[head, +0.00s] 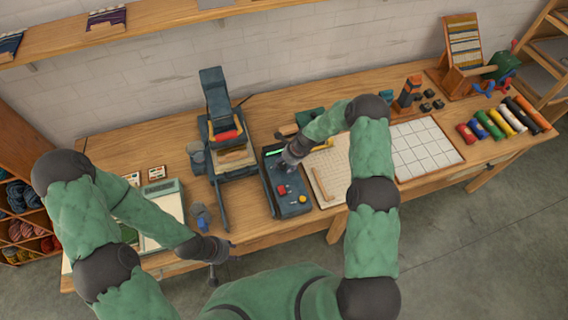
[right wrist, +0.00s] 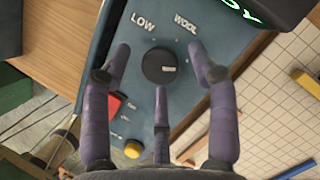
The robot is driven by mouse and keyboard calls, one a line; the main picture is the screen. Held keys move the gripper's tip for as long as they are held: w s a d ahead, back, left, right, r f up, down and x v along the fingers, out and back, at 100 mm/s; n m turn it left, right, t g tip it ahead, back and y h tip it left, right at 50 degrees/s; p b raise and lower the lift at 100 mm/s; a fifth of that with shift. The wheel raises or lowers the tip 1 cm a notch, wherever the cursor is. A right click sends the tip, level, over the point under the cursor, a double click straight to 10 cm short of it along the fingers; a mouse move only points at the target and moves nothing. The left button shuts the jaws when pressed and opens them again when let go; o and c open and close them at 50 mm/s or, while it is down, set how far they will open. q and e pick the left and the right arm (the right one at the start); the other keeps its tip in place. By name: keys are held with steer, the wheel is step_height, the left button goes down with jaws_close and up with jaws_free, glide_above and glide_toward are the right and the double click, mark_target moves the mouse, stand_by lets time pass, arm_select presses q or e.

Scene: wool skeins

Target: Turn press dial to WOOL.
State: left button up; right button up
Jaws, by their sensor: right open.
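The press control box (head: 291,205) is a dark blue-grey panel on the bench, right of the press (head: 218,100). In the right wrist view its black round dial (right wrist: 155,66) has a small pale mark right of its middle. The word LOW (right wrist: 143,22) is printed above left of the dial and WOOL (right wrist: 186,22) above right. My right gripper (right wrist: 160,62) is open over the panel, its purple fingers spread around the dial; I cannot tell whether they touch it. In the head view it hides the dial. My left gripper (head: 213,276) hangs by the bench's front edge, its fingers unclear.
The panel also carries a red button (head: 282,190), a yellow button (head: 303,199) and a lit green display (right wrist: 240,12). A scale (head: 165,200) stands left, with a small grey-blue item (head: 200,215) near my left arm.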

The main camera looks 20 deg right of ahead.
steer(key=c, duration=1.1)
steer(key=shift+c, duration=0.2)
